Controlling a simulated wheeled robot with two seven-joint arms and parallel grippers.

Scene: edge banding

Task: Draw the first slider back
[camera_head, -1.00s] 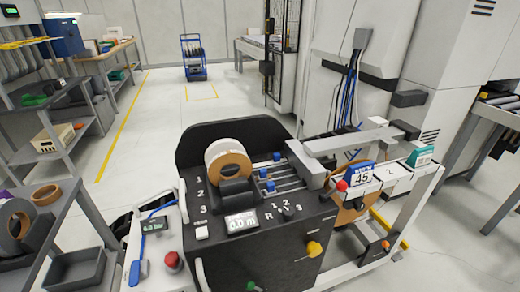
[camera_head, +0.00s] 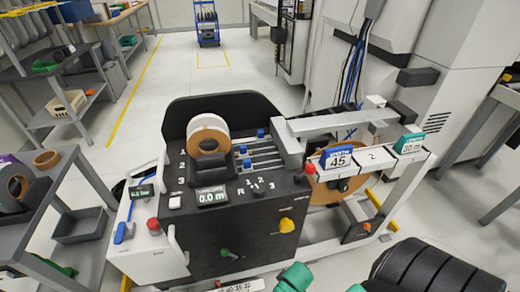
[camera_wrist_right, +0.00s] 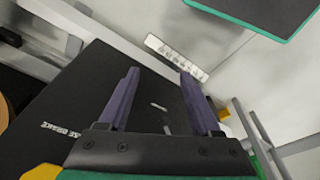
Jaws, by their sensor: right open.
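The black machine (camera_head: 262,222) has three rails with small blue slider knobs to the right of its tape roll (camera_head: 207,134). The knobs are the back one (camera_head: 260,133), the middle one (camera_head: 243,149) and the front one (camera_head: 247,163). Only green and black parts of my right arm show in the head view, low right. My left gripper is not in view.
A grey overhead arm (camera_head: 330,121) lies to the right of the rails. A blue block marked 45 (camera_head: 338,157) and a green block (camera_head: 409,143) stand on the white ledge. A red button (camera_head: 153,226) is at the left. Shelves (camera_head: 60,90) stand further left.

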